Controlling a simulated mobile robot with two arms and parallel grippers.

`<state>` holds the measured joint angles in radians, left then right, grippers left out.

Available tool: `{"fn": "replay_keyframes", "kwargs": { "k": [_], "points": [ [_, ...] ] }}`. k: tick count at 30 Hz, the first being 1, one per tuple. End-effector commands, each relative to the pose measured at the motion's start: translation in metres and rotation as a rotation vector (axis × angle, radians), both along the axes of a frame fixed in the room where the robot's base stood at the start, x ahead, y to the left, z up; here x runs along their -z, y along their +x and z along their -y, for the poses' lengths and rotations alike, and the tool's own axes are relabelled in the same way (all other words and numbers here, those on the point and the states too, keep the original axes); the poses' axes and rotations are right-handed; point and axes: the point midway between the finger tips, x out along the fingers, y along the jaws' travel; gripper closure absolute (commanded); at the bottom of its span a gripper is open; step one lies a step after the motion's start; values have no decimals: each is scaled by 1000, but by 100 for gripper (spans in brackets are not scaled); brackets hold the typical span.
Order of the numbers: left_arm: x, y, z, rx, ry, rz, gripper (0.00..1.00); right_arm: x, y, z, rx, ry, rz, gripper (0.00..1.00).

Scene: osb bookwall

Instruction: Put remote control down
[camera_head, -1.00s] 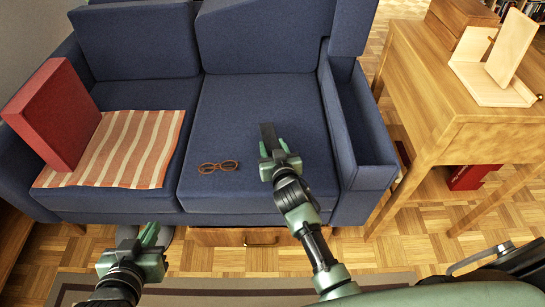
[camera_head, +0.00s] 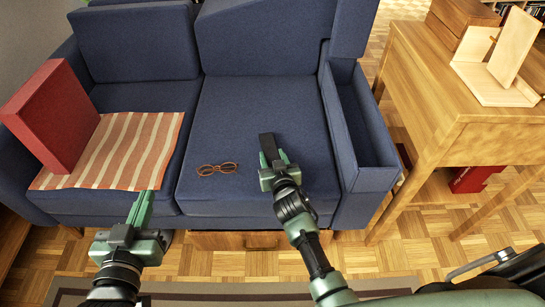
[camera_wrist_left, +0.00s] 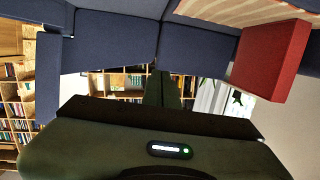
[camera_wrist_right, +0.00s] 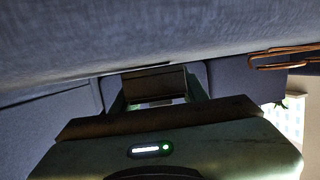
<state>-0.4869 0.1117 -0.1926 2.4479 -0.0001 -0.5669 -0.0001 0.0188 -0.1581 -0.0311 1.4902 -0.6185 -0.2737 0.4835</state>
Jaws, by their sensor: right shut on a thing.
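The dark remote control (camera_head: 268,145) is in my right gripper (camera_head: 274,163), over the right seat cushion of the blue sofa (camera_head: 240,110). My right gripper is shut on it. In the right wrist view the remote control (camera_wrist_right: 155,82) sits between the fingers, close to the blue fabric; I cannot tell whether it touches the cushion. My left gripper (camera_head: 141,208) is shut and empty in front of the sofa's left seat. Its fingers lie together in the left wrist view (camera_wrist_left: 163,88).
A striped cloth (camera_head: 125,150) and a red box (camera_head: 50,115) are on the left seat. The blue armrest with a hollow (camera_head: 367,130) and a wooden table (camera_head: 440,85) are at the right.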

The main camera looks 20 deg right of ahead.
Motion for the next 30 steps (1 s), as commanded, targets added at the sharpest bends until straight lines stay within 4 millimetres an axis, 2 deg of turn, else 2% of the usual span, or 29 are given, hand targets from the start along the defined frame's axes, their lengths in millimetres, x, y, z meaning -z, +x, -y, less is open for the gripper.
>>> {"fn": "replay_keyframes", "kwargs": {
  "k": [9, 10, 12, 23, 27, 30],
  "points": [
    [-8, 2, 1, 2, -11, 45, 100, 3, 0, 0, -1, 1, 1, 100],
    [-10, 2, 2, 2, -13, 51, 100, 3, 0, 0, 0, 1, 0, 51],
    [-11, 2, 2, 3, -14, 54, 100, 3, 0, 0, 0, 1, 0, 35],
    [-10, 2, 3, 5, -15, 54, 100, 3, 0, 0, 0, 0, 0, 35],
    [-21, 6, 5, 9, -26, 104, 100, 2, 0, 0, 0, -1, -1, 35],
    [-5, 1, 1, 2, -3, 14, 100, -2, 0, 3, 0, 0, -1, 35]
  ]
}}
